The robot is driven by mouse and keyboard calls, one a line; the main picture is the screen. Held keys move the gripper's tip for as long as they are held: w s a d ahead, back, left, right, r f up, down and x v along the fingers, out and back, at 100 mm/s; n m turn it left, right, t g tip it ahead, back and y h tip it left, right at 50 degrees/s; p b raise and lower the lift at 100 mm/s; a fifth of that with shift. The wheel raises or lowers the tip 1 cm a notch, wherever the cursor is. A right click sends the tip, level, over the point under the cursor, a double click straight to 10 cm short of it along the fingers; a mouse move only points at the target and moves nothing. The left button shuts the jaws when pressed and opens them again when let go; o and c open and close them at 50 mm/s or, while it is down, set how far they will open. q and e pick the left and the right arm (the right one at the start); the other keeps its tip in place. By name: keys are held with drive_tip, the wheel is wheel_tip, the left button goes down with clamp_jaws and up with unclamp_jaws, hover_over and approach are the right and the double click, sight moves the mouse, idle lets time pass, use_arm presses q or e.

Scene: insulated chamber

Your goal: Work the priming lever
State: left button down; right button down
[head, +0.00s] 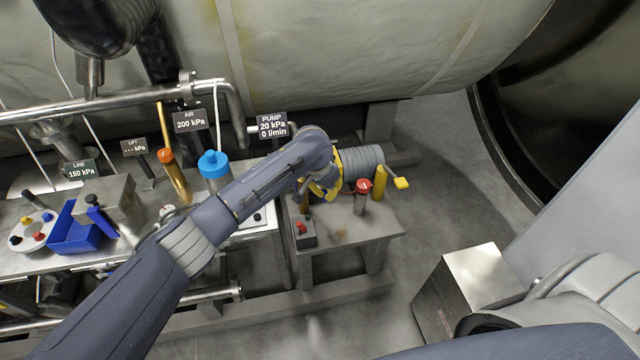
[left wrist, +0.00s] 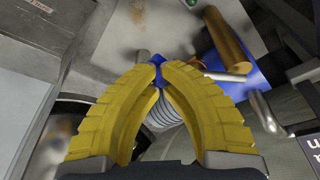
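The pump stands on a low metal bench (head: 345,222), with a grey ribbed cylinder (head: 362,162) on it. A yellow paddle-shaped handle (head: 401,183) juts out at its right; I cannot tell for sure whether it is the priming lever. My left gripper (head: 327,190) is at the left end of the ribbed cylinder, partly hidden by my own wrist. In the left wrist view its yellow fingers (left wrist: 160,68) come together at the tips, in front of the ribbed cylinder (left wrist: 168,118). A small blue piece (left wrist: 157,59) shows at the tips; I cannot tell whether it is gripped. My right gripper is not in view.
A red-topped knob (head: 362,186) and a gold post (head: 380,182) stand close right of my gripper. A small box with a red button (head: 301,229) sits on the bench's front left. The PUMP sign (head: 272,126) reads 20 kPa, 0 l/min.

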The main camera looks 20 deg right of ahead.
use_arm(q)
drive_tip(key=shift+s+f, duration=0.1)
drive_tip(key=shift+f, duration=0.95)
drive_tip(key=shift+r, duration=2.4)
drive_tip(key=shift+f, duration=2.4)
drive_tip(key=shift+r, duration=2.5)
